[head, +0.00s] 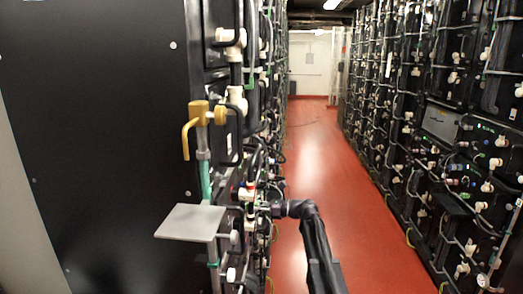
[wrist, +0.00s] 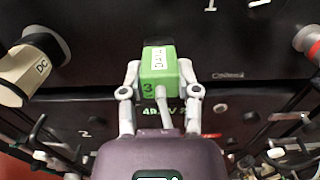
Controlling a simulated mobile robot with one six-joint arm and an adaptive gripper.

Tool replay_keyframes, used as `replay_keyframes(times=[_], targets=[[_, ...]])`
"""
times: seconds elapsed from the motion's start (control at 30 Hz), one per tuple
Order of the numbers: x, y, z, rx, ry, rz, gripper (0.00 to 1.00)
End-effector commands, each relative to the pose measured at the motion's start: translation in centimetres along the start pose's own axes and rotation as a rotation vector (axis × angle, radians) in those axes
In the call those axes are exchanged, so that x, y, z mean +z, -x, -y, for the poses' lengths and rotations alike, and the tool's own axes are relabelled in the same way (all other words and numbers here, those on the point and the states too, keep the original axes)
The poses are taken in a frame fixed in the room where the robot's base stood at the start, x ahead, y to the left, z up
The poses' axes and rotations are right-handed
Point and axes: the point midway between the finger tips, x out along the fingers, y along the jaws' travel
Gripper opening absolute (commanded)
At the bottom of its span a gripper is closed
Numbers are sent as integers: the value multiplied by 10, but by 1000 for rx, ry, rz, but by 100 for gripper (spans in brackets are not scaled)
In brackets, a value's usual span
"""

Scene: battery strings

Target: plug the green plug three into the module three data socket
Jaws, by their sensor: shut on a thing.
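The green plug three (wrist: 158,88), marked DATA and 3, shows in the middle of the wrist view. My gripper (wrist: 160,72) is shut on it, with one grey finger on each side. Its black front end points at a dark module panel (wrist: 110,58). The module three data socket cannot be made out; the plug and gripper cover that part of the panel, and I cannot tell whether the plug touches it. In the head view my gripper (head: 266,209) is at the left rack, beside its connectors; the plug is not clear there.
A white DC connector (wrist: 30,70) is at left and a red-and-white one (wrist: 308,40) at right in the wrist view. A grey shelf plate (head: 190,222) and a yellow handle (head: 200,114) stick out from the left rack.

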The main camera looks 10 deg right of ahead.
Motion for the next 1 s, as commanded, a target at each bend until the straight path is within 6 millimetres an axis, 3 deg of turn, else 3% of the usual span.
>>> replay_keyframes(times=[1.0], targets=[[1, 14, 1, -2, 0, 1, 0]])
